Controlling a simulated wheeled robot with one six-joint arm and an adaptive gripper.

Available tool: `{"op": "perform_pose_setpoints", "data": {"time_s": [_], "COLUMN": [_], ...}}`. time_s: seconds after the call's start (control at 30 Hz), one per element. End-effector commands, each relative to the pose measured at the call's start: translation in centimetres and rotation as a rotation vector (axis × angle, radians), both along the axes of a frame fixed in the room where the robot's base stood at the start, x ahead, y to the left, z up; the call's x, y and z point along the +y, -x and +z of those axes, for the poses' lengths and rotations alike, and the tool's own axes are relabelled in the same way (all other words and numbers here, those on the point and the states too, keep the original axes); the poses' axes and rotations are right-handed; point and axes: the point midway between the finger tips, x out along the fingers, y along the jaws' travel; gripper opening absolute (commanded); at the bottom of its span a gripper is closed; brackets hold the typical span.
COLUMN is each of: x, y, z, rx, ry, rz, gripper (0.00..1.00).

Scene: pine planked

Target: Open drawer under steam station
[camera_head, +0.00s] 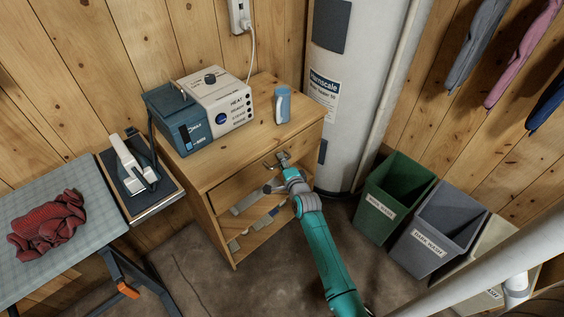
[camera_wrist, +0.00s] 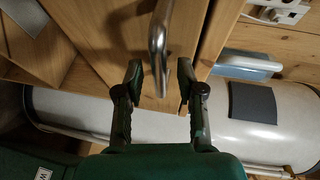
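The steam station (camera_head: 215,105), blue and cream, stands on a wooden cabinet (camera_head: 255,135). The drawer (camera_head: 237,183) is in the cabinet's upper front, below the top, and looks shut. Its metal handle (camera_wrist: 158,40) is a curved bar in the wrist view, partly hidden by my arm in the head view. My gripper (camera_head: 277,172) is at the drawer front by the handle. In the wrist view my gripper (camera_wrist: 160,85) is open, with the handle's near end between its fingers and gaps on both sides.
An open shelf with small items (camera_head: 258,212) lies below the drawer. A blue bottle (camera_head: 282,105) stands on the cabinet top. A white tank (camera_head: 350,100) and a green bin (camera_head: 398,200) are to the right. An ironing board (camera_head: 85,250) with a red cloth is at left, beside an iron (camera_head: 133,165).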

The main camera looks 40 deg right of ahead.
Motion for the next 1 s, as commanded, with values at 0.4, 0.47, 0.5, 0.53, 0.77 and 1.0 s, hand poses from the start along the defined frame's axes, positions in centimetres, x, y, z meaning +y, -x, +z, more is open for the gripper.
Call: {"op": "perform_pose_setpoints", "data": {"time_s": [0.4, 0.47, 0.5, 0.53, 0.77, 1.0], "x": [-0.22, -0.22, -0.22, -0.22, -0.22, -0.22], "y": [-0.63, -0.62, -0.62, -0.62, -0.61, -0.59], "z": [-0.15, -0.16, -0.16, -0.16, -0.17, -0.19], "rx": [0.001, 0.001, 0.001, 0.001, 0.001, 0.002], "ry": [0.001, 0.001, 0.001, 0.001, 0.001, 0.0], "rz": [0.0, 0.0, 0.0, 0.0, 0.0, 0.0], "gripper": [0.38, 0.23, 0.13, 0.05, 0.0, 0.0]}}
